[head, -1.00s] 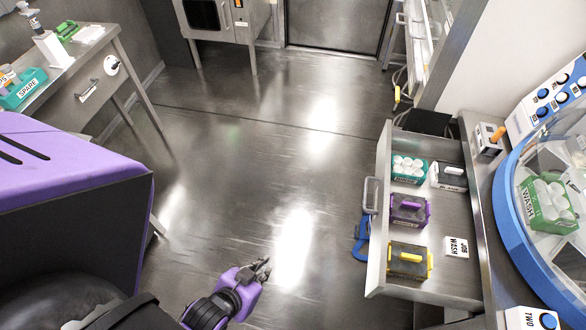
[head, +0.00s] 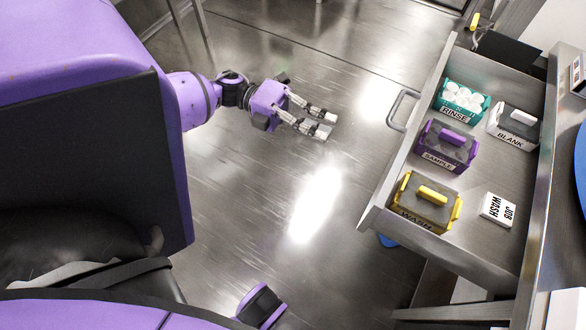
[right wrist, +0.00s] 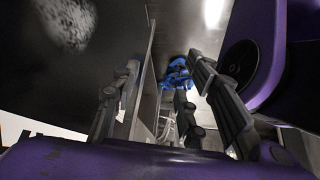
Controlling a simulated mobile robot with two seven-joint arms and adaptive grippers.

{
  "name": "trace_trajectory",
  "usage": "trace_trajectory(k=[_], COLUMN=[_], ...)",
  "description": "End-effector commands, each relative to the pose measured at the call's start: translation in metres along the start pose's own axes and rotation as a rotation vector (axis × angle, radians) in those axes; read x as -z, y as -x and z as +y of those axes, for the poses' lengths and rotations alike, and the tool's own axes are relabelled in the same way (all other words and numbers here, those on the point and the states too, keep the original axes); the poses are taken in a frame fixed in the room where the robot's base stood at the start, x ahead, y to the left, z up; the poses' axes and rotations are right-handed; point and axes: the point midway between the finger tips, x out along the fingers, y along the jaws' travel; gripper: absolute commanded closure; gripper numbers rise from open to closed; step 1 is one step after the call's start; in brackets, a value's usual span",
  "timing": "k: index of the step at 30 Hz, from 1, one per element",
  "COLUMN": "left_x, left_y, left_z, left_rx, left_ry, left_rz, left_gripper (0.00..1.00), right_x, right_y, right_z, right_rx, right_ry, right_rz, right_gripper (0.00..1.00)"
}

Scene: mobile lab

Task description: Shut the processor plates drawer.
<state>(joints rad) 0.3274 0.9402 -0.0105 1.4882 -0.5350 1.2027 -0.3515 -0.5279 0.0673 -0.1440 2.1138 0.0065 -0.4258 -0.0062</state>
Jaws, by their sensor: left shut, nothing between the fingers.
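The processor plates drawer (head: 478,180) stands pulled out at the right of the head view. Its grey bar handle (head: 400,108) is on the front panel, facing left. My left gripper (head: 327,123) is shut and empty, left of the handle and clear of the drawer, its fingers pointing right toward it. My right gripper (right wrist: 165,64) shows in the right wrist view with its two fingers wide apart and no held object visible between them. Which part of the drawer shows in that view, I cannot tell.
In the drawer sit a teal RINSE rack (head: 462,100), a white BLANK box (head: 515,125), a purple SAMPLE box (head: 445,146), a yellow-handled WASH box (head: 426,202) and a JOB WASH card (head: 497,209). A counter edge (head: 541,215) runs along the right.

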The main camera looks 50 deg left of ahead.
Motion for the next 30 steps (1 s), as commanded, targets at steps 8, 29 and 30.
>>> trace_trajectory(k=[8, 29, 30], left_x=[0.020, 0.028, 0.028], left_y=[-0.014, -0.135, -0.137], left_z=[-0.005, -0.007, -0.007], left_rx=[0.023, 0.023, 0.023], left_ry=[-0.031, -0.029, -0.029], left_rz=[0.072, 0.069, 0.068], left_gripper=[1.00, 1.00, 1.00], right_x=[-0.005, 0.001, 0.003], right_y=[0.004, 0.006, 0.005], right_z=[-0.005, -0.003, -0.003], right_rx=[0.003, 0.004, 0.005], right_ry=[-0.011, 0.002, 0.002], right_rz=[-0.012, -0.004, -0.002], right_gripper=[0.60, 0.60, 0.60])
